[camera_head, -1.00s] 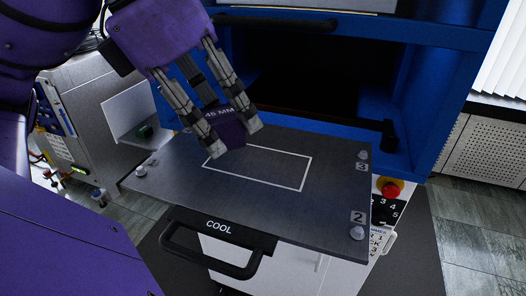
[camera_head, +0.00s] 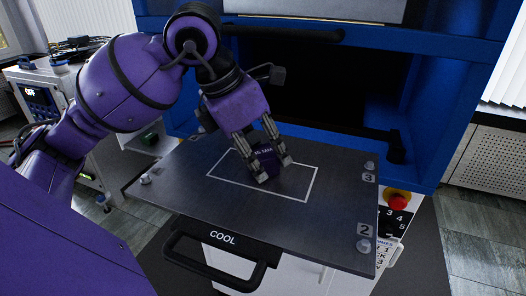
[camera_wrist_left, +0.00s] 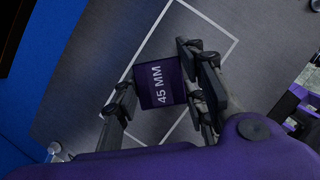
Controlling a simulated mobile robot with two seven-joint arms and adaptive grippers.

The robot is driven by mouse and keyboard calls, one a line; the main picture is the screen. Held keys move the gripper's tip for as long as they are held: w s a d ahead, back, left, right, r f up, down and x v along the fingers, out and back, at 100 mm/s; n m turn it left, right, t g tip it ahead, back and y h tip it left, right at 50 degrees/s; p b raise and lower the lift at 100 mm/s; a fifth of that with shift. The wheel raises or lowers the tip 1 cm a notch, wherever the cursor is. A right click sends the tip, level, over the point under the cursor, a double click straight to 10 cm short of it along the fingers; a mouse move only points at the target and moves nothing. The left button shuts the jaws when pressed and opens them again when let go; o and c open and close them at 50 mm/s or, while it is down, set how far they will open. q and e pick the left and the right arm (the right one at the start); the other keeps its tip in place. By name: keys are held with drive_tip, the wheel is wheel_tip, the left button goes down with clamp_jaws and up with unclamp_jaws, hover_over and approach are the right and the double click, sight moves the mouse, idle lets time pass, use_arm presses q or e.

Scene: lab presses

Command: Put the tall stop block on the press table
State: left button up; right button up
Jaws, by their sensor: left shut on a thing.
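The stop block (camera_head: 265,161) is purple, with "45 MM" lettering that reads clearly in the left wrist view (camera_wrist_left: 160,86). My left gripper (camera_head: 268,168) is shut on it, one finger on each side. The block is at the press table (camera_head: 330,222), within the white outlined rectangle as seen from the head. I cannot tell whether its underside touches the plate. In the left wrist view my left gripper (camera_wrist_left: 163,95) holds the block over the outline. My right gripper is not in view.
The blue press frame (camera_head: 455,95) with a dark opening stands behind the table. A red button (camera_head: 398,200) is at the right.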

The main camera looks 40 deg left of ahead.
use_arm(q)
drive_tip(key=shift+f, duration=0.15)
drive_tip(key=o, duration=1.4)
drive_tip(key=shift+r, duration=0.2)
drive_tip(key=v, duration=1.2)
